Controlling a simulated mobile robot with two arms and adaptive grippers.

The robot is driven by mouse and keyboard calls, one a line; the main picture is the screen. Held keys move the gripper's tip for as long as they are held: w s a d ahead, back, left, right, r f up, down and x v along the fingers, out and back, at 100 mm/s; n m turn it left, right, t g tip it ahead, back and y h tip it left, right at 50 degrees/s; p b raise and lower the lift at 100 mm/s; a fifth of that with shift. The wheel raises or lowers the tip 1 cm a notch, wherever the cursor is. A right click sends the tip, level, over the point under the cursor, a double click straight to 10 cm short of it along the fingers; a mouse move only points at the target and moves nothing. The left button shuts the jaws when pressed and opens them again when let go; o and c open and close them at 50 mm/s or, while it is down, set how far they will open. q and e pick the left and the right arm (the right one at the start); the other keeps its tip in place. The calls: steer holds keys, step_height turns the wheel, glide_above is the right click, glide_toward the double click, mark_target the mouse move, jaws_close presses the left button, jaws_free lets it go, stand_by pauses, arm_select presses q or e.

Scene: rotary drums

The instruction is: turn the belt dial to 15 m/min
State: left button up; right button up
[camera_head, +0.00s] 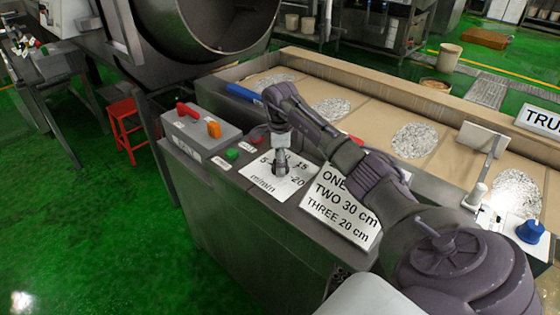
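The belt dial's white plate (268,190) lies on top of the grey metal cabinet, marked m/min, with 5, 15 and 20 legible around the dial. My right arm reaches in from the lower right, and its gripper (280,168) points down over the middle of the plate, at the dial. The gripper hides the knob and its pointer, so the setting cannot be read. The fingers are too small and dark to tell whether they are closed on the knob. My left gripper is not in view.
A grey control box (200,132) with red and orange switches and a green button (232,154) sit left of the plate. A sign (341,206) reading ONE, TWO 30 cm, THREE 20 cm stands to the right. The belt (375,108) with pale round heaps runs behind.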

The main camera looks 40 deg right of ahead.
steer(key=c, duration=1.2)
steer(key=shift+o, duration=0.2)
steer(key=shift+m, duration=0.3)
steer(key=m, duration=0.5)
steer(key=shift+d+r, duration=0.1)
steer(key=m+p, duration=0.1)
steer(key=m, duration=0.5)
steer(key=shift+m, duration=0.4)
steer(key=m+p, duration=0.1)
steer(key=m, duration=0.4)
steer(key=m+p, duration=0.2)
steer(key=m, duration=0.4)
steer(key=shift+m, duration=0.3)
